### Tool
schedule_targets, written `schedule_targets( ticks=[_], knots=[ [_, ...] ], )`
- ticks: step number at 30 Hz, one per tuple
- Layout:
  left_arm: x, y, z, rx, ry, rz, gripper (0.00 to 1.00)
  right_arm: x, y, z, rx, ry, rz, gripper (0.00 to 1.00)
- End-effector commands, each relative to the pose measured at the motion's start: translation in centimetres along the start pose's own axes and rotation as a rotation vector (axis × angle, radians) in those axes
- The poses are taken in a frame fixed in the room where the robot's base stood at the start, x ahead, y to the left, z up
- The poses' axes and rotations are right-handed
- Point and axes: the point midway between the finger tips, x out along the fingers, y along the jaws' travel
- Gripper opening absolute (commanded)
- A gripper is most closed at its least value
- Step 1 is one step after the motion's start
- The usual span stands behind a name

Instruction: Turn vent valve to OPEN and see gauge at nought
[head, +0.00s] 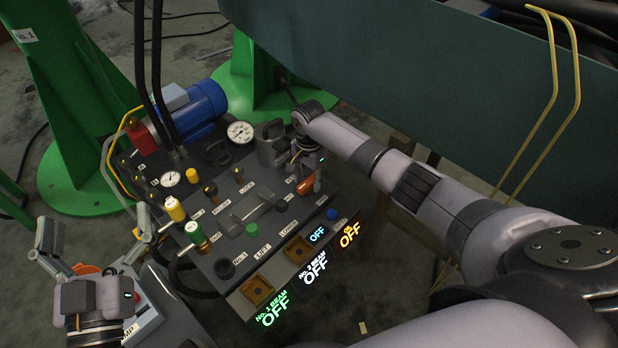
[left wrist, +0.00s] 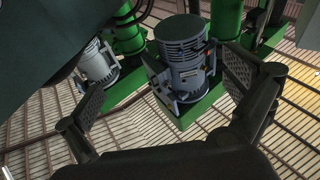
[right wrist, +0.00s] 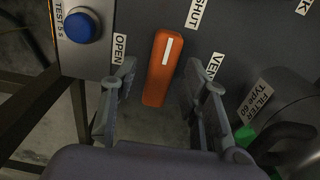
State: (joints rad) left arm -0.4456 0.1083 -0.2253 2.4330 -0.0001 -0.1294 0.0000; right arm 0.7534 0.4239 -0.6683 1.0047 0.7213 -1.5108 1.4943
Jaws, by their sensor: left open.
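The vent valve is an orange lever with a white stripe (right wrist: 160,75) on the dark panel. OPEN is printed to its left, SHUT above right and a partly hidden VENT label to its right. In the head view the orange lever (head: 306,187) is at the panel's right side. My right gripper (right wrist: 161,64) is open, one finger on each side of the lever; contact cannot be told. White dial gauges stand at the panel's back (head: 240,132) and left (head: 170,180); their needles are too small to read. My left gripper (head: 95,222) is open and empty, left of the panel.
A blue button (right wrist: 82,25) sits left of OPEN. A filter housing (right wrist: 285,105) is close to my right gripper's right finger. A blue motor (head: 200,105) and green pillars (head: 75,110) stand behind.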

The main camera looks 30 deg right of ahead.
Motion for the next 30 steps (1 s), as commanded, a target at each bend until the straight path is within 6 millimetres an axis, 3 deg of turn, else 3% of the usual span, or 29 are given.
schedule_targets(
  ticks=[18,27,30],
  knots=[
    [0.0,0.0,0.1,0.000,-0.003,-0.001,1.00,0.0,0.0,0.0,0.000,0.000,0.000,0.00],
    [0.0,0.0,0.2,0.000,-0.017,-0.001,1.00,-0.1,0.0,0.0,-0.003,0.000,0.001,0.00],
    [-0.1,-0.2,1.4,0.002,-0.087,-0.004,1.00,-0.1,0.0,0.0,-0.011,-0.001,0.001,0.00]
  ],
)
